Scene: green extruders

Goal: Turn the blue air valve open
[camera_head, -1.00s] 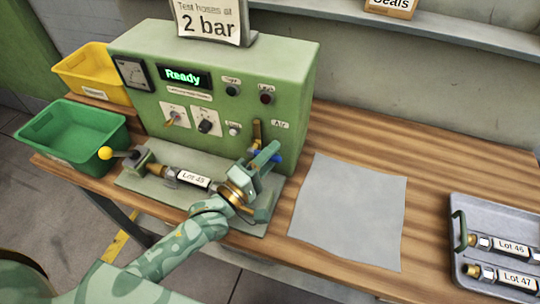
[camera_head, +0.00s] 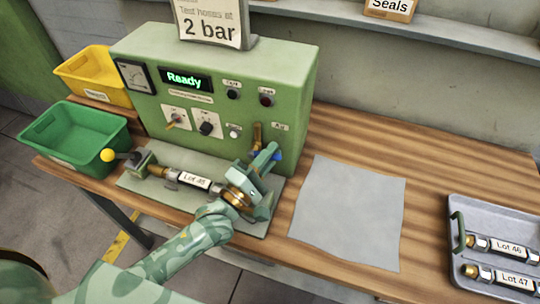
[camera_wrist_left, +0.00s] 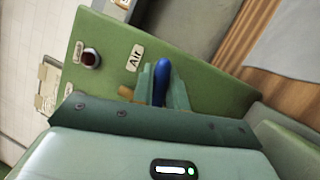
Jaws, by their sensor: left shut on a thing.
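The blue air valve handle (camera_wrist_left: 161,82) sits between the fingers of my left gripper (camera_wrist_left: 162,85) in the left wrist view, beside the "Air" label on the green panel. In the head view my left gripper (camera_head: 267,158) is at the right end of the green test machine (camera_head: 215,90), shut on the blue handle (camera_head: 277,155), of which only a small part shows. A brass pipe fitting (camera_head: 257,134) stands just above it. The "Lot 45" hose (camera_head: 193,181) lies in the fixture left of my gripper. My right gripper is not in view.
The machine's display reads "Ready". A green bin (camera_head: 75,135) and a yellow bin (camera_head: 92,72) stand at the left. A grey mat (camera_head: 348,212) lies bare on the bench, right of the machine. A grey tray (camera_head: 462,205) with hoses "Lot 46" and "Lot 47" is at the far right.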

